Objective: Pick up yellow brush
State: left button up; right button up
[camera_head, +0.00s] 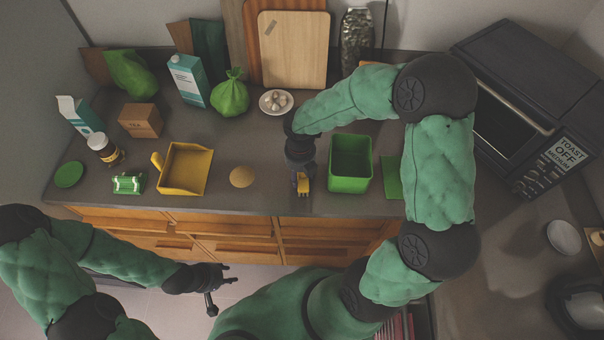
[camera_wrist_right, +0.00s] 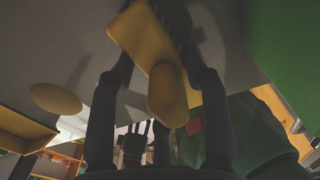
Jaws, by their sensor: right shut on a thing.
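The yellow brush (camera_wrist_right: 166,95) is between the fingers of my right gripper (camera_wrist_right: 160,85) in the right wrist view, with its handle toward the palm. In the head view only a small yellow part of the brush (camera_head: 303,187) shows below my right gripper (camera_head: 300,178), over the counter between the sponge-like disc and the green bin. The right gripper is shut on the brush. I cannot tell whether the brush touches the counter. My left gripper (camera_head: 222,289) is in front of the drawers, below counter height, with its fingers apart and empty.
A yellow dustpan (camera_head: 184,169) and a round tan disc (camera_head: 242,177) lie left of the brush. A green bin (camera_head: 350,163) stands close on its right. A plate with garlic (camera_head: 276,102) and a green bag (camera_head: 230,94) are behind. A toaster oven (camera_head: 530,110) fills the right corner.

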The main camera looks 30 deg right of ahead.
jog(key=shift+r, duration=0.6)
notch_tip(320, 180, up, 2)
jog(key=shift+r+p, duration=0.15)
jog(key=shift+p, duration=0.4)
jog(key=s+a+r+p, duration=0.2)
jog(key=s+a+r, duration=0.5)
jog(key=a+r, duration=0.2)
jog(key=a, duration=0.2)
jog(key=shift+s+a+r+p, duration=0.25)
jog(key=shift+s+a+p, duration=0.05)
jog(key=shift+s, duration=0.1)
